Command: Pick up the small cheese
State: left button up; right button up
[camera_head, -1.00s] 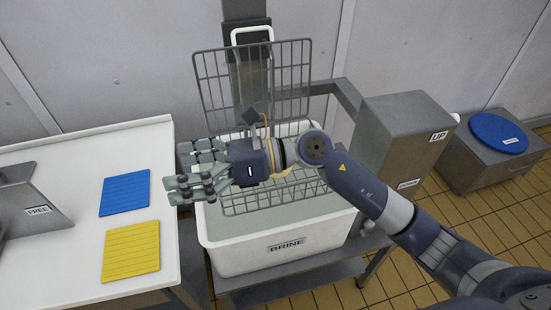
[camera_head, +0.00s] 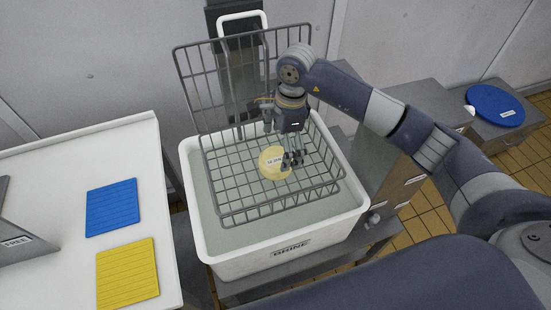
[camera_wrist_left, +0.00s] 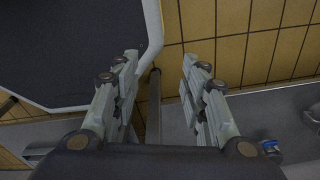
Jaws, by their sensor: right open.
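A small round pale-yellow cheese (camera_head: 272,163) with a white label lies in the wire basket (camera_head: 222,197) over the brine tub. My right gripper (camera_head: 291,160) points down into the basket, its fingers at the right side of the cheese. The right gripper is open; whether a finger touches the cheese cannot be told. My left gripper (camera_wrist_left: 156,80) shows in the left wrist view, its two fingers apart with nothing between them. It is not visible in the head view.
The white tub marked BRINE (camera_head: 290,252) stands under the basket. A white table at the left bears a blue mat (camera_head: 111,207) and a yellow mat (camera_head: 127,273). A grey box with a blue round lid (camera_head: 495,105) stands at the far right. The basket's upright back panel rises behind the gripper.

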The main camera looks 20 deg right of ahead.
aim_at(276, 157)
jog(key=shift+f, duration=0.35)
jog(key=shift+w+a+f+p, duration=0.15)
jog(key=shift+f+p, duration=0.15)
jog(key=shift+f, duration=0.05)
jog(key=f+p, duration=0.1)
jog(key=f, duration=0.1)
jog(key=a+f+p, duration=0.1)
jog(key=f, duration=0.1)
jog(key=shift+f, duration=0.3)
jog(key=c, duration=1.3)
pick_arm(q)
jog(key=r, duration=0.1)
jog(key=w+r, duration=0.1)
jog(key=shift+r, duration=0.35)
pick_arm(e)
jog(key=shift+c, duration=0.8)
